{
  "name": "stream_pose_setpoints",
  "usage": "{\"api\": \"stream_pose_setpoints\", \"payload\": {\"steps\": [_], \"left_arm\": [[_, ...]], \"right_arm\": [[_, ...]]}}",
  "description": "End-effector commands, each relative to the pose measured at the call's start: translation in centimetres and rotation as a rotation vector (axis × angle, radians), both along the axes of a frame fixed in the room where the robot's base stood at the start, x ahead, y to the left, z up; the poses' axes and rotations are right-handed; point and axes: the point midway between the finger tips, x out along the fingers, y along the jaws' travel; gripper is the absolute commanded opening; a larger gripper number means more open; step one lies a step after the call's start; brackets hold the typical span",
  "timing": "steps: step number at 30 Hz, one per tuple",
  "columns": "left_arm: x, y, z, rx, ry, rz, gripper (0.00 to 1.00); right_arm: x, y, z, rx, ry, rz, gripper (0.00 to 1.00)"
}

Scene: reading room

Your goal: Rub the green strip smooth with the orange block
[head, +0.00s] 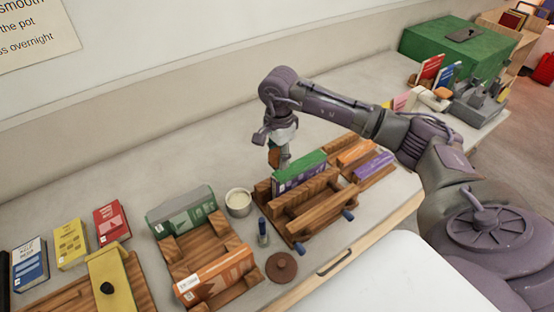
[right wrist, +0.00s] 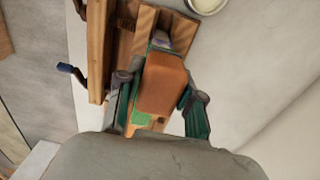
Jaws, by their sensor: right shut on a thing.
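The green strip (head: 302,168) lies along the upper edge of a purple book (head: 300,183) held in a wooden press (head: 318,212) in the head view. A small green patch, likely part of the strip, shows below the block in the right wrist view (right wrist: 142,118). My right gripper (head: 279,160) is shut on the orange block (right wrist: 162,82), at the far left end of the strip. The block shows partly in the head view (head: 273,157). Whether it touches the strip cannot be told. My left gripper is out of view.
A wooden cradle (head: 205,252) with books is further left. Orange and purple books (head: 372,166) lie right of the press.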

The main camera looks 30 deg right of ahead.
Motion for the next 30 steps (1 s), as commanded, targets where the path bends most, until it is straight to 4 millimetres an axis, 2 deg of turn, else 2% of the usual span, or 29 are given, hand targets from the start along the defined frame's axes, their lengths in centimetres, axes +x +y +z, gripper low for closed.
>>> {"api": "stream_pose_setpoints", "payload": {"steps": [3, 10, 30], "left_arm": [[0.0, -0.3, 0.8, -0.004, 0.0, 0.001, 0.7], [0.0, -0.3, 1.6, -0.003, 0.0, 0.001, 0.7], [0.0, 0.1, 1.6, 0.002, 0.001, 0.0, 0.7]], "right_arm": [[0.0, -0.2, 1.4, 0.0, -0.001, -0.003, 0.09], [-0.1, -0.4, 3.0, 0.0, -0.001, -0.01, 0.09], [-0.1, -0.4, 3.0, 0.001, 0.0, -0.009, 0.09]]}}
